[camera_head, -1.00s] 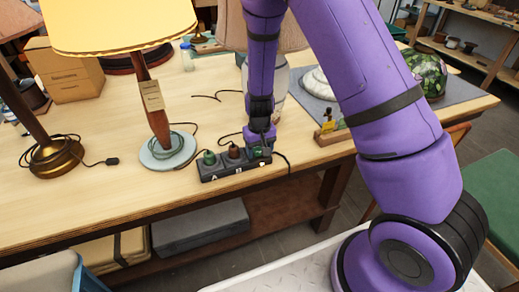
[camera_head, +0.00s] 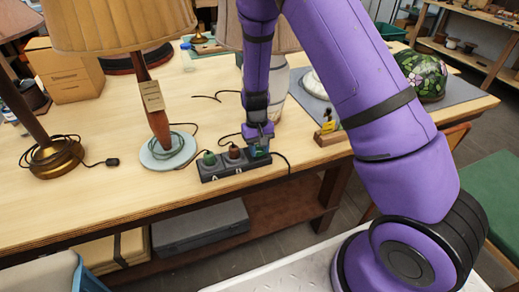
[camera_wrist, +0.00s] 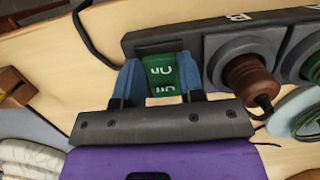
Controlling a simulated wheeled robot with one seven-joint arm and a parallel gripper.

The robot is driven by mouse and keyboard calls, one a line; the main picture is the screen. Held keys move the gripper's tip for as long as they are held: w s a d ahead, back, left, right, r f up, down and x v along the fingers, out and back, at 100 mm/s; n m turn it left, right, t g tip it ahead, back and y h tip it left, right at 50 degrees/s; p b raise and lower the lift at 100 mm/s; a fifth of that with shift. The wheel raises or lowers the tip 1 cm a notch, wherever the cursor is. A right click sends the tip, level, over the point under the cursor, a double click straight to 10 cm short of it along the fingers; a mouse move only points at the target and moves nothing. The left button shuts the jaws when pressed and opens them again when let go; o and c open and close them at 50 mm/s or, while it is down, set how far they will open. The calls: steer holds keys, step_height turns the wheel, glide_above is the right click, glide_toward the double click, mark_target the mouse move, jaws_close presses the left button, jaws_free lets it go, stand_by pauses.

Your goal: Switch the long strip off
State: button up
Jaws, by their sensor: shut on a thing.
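The long strip (camera_head: 222,173) is a dark grey block near the front edge of the table, with letters on its front. A green plug (camera_head: 209,158) and a brown plug (camera_head: 234,151) stand in it. My gripper (camera_head: 258,145) reaches down to the strip's right end. In the wrist view, the blue fingers of my gripper (camera_wrist: 159,67) are closed on either side of a green switch (camera_wrist: 163,74) with white marks, at the end of the strip (camera_wrist: 185,36). The brown plug (camera_wrist: 250,78) is beside it. The lamp with the pleated shade (camera_head: 115,28) looks unlit.
A lamp base with coiled green cord (camera_head: 167,152) stands left of the strip. A brass lamp base (camera_head: 57,158) is farther left. A small wooden block with a yellow item (camera_head: 329,133) is to the right. A watermelon-patterned round thing (camera_head: 421,76) lies on a grey mat.

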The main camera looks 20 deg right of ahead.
mark_target(257, 149)
steer(key=shift+w+g, duration=0.1)
steer(key=shift+g, duration=0.4)
steer(key=o, duration=0.9)
steer(key=shift+o, duration=0.2)
steer(key=shift+r, duration=0.1)
steer(key=v, duration=0.7)
steer(key=shift+r, duration=0.2)
